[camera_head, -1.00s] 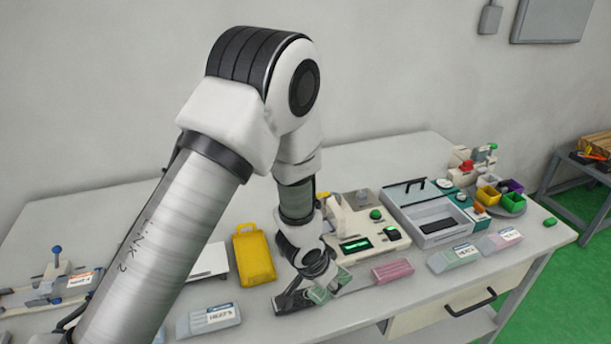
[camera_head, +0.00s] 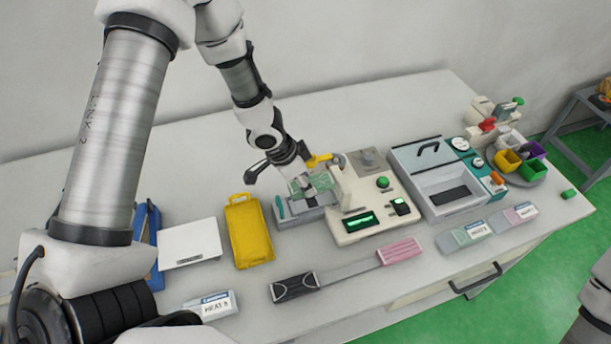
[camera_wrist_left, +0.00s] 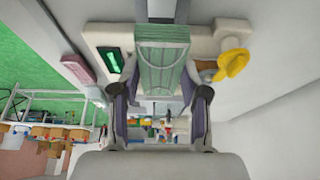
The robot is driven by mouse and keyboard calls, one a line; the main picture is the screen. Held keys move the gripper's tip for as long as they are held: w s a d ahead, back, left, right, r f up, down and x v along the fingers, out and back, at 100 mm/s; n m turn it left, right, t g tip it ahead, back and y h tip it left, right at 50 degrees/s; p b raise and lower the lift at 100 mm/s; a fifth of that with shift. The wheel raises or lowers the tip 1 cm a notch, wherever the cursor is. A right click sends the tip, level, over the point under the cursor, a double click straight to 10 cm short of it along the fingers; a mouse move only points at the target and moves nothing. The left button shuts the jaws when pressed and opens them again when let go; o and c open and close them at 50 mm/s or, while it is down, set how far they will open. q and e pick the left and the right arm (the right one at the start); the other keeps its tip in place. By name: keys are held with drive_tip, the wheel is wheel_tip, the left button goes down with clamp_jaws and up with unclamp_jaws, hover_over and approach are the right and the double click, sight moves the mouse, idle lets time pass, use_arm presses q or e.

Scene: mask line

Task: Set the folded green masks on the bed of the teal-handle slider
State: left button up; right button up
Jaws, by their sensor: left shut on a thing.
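My left gripper (camera_head: 298,178) is shut on the folded green masks (camera_head: 314,185), a pale green pleated stack. It holds them over or just beside the slider, whose small teal handle (camera_head: 280,207) shows at the left of its grey bed (camera_head: 306,215). The masks and gripper hide part of the bed, and I cannot tell whether they touch it. In the left wrist view the masks (camera_wrist_left: 162,55) stick out between the two fingers. My right gripper is not in view.
A cream machine (camera_head: 345,218) with a green display and a yellow knob (camera_head: 325,160) stands close at the right of the masks.

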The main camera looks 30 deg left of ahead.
use_arm(q)
drive_tip(key=b, duration=0.4)
hover_over(311, 202)
drive_tip(key=f, duration=0.4)
drive_tip(key=shift+s+a+f, duration=0.1)
drive_tip(key=shift+s+a, duration=0.25)
drive_tip(key=shift+a, duration=0.05)
drive_tip(key=shift+s+f+b, duration=0.15)
drive_tip(key=shift+f+b, duration=0.3)
drive_tip(key=shift+f, duration=0.55)
drive_tip(key=shift+f, duration=0.15)
drive_tip(key=o, duration=0.9)
